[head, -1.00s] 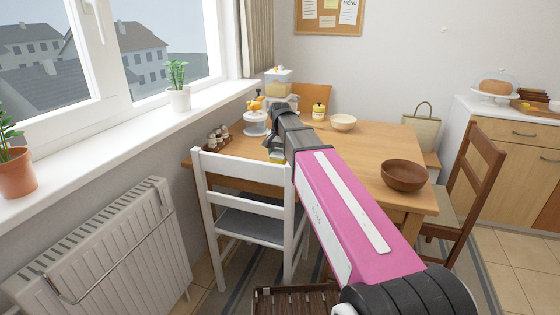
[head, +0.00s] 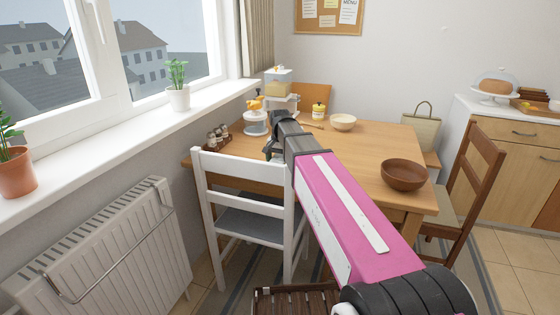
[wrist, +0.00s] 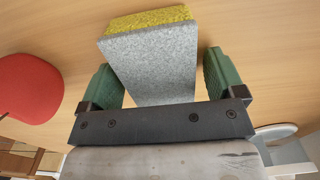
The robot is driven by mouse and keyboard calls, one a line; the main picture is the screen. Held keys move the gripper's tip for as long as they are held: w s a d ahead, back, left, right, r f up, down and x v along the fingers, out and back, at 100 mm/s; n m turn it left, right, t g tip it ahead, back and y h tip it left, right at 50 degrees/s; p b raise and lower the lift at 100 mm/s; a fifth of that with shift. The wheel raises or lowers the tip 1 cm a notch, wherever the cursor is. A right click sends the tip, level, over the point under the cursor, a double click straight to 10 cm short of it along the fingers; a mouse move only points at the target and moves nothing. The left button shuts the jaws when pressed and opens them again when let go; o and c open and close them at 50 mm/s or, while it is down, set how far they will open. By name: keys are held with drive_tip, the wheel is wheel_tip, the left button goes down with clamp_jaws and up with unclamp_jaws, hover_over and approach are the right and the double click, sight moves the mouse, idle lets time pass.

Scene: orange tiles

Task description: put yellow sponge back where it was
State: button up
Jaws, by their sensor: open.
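The yellow sponge (wrist: 150,55) shows in the wrist view as a block with a grey face and a yellow far edge, over the wooden table surface. My gripper (wrist: 160,62) is open, with one green finger pad on each side of the sponge. The sponge lies between the pads; I cannot tell whether either pad touches it. In the head view, my gripper (head: 274,150) is over the near left part of the table (head: 350,165), behind the white chair's back. The sponge is hidden there.
A white-and-orange juicer (head: 255,122) and a rack of jars (head: 216,138) stand left of my gripper. A brown bowl (head: 404,175), a pale bowl (head: 343,122) and a yellow jar (head: 318,111) are on the table. The white chair (head: 245,170) stands close in front.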

sight(280, 157)
wheel_tip(280, 157, up, 12)
drive_tip(key=shift+r, duration=0.15)
idle(0.4)
drive_tip(key=shift+s, duration=0.1)
